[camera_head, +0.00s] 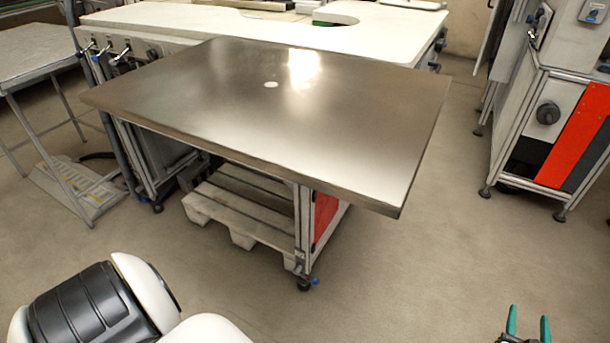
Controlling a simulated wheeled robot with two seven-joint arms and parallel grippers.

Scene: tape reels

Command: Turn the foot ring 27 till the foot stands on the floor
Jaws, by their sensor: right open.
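A steel-topped table (290,110) stands in the middle of the view. My left gripper is out of view.
A wooden pallet (243,205) lies under the table, close behind the leg. A white workbench (250,25) stands behind. A machine with an orange panel (575,135) stands at the right. The floor (420,255) between the foot and my right gripper is clear.

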